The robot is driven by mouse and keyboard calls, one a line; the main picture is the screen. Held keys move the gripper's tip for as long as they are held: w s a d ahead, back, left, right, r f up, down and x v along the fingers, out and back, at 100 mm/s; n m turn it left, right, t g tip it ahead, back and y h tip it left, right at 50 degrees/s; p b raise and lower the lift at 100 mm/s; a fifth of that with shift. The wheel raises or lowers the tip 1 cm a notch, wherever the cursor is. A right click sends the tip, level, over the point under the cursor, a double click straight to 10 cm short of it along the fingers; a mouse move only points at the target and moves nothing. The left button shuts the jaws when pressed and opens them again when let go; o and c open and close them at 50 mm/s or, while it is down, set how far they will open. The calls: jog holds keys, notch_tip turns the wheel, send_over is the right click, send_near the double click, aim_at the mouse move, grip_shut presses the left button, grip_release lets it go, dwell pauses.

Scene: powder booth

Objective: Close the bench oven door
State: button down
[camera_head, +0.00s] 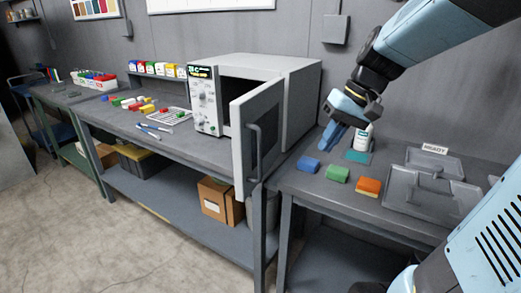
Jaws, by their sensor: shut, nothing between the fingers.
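The bench oven (295,80) stands on the grey workbench against the back wall, its control panel (203,100) on the left of its front. Its door (257,140) is hinged at the right and stands wide open, swung out past the bench's front edge. A dark bar handle (254,150) runs upright on the door's face. The oven's inside is dark, and the door hides part of it. My gripper (328,146) is shut and empty, pointing down to the right of the oven and its door, apart from both. It is above the right-hand bench, near a white bottle (363,137).
Blue (308,164), green (337,174) and orange (368,187) blocks lie on the right-hand bench below my gripper. A grey lidded tray (432,190) and a READY sign (434,148) are further right. Small coloured pieces and a wire rack (168,116) lie left of the oven.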

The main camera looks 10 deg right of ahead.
jog(key=w+f+g+y, duration=0.15)
jog(key=w+y, duration=0.25)
jog(key=w, duration=0.5)
jog(key=a+r+x, duration=0.2)
jog(key=x, duration=1.1)
jog(key=shift+w+y, duration=0.3)
